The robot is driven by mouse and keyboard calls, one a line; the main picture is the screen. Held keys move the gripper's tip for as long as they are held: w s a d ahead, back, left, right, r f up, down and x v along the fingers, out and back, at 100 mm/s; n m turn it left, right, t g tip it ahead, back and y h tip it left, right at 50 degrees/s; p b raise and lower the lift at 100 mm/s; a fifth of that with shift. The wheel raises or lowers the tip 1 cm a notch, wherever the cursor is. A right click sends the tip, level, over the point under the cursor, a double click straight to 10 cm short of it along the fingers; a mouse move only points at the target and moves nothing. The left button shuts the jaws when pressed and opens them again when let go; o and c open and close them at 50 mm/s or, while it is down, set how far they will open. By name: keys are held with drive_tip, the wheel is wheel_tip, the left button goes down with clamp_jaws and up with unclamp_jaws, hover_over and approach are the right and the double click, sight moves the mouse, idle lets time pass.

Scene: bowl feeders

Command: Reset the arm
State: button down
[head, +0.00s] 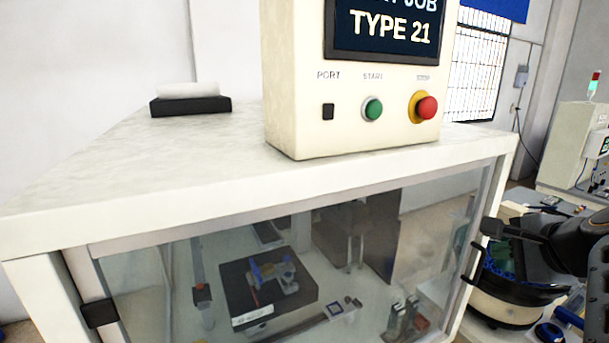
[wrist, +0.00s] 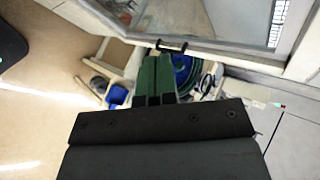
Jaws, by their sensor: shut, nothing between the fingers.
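My gripper (head: 492,227) shows at the right of the head view, beside the front right corner of the white cabinet (head: 130,175). In the wrist view my gripper (wrist: 157,60) has its two dark green fingers side by side, shut and empty. The black door handle (head: 476,264) is close to the fingertips in the head view. The handle also shows just beyond the fingertips in the wrist view (wrist: 172,47). I cannot tell whether they touch.
The cabinet's glass door (head: 430,225) looks shut, with a dark fixture (head: 240,300) inside. A control box (head: 300,130) with green start (head: 372,108) and red stop (head: 427,107) buttons stands on top. A bowl feeder (head: 505,300) is at lower right. Open floor (wrist: 40,120) lies left in the wrist view.

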drive_tip(key=s+a+f+n+g, duration=0.2)
drive_tip(key=s+a+f+n, duration=0.1)
drive_tip(key=a+f+n, duration=0.6)
drive_tip(key=s+a+f+n+g+h, duration=0.1)
drive_tip(key=s+a+f+n+g, duration=0.2)
drive_tip(key=a+f+n, duration=0.6)
drive_tip(key=shift+f+n+g, duration=0.3)
drive_tip(key=shift+f+n, duration=0.1)
drive_tip(key=shift+n, duration=0.2)
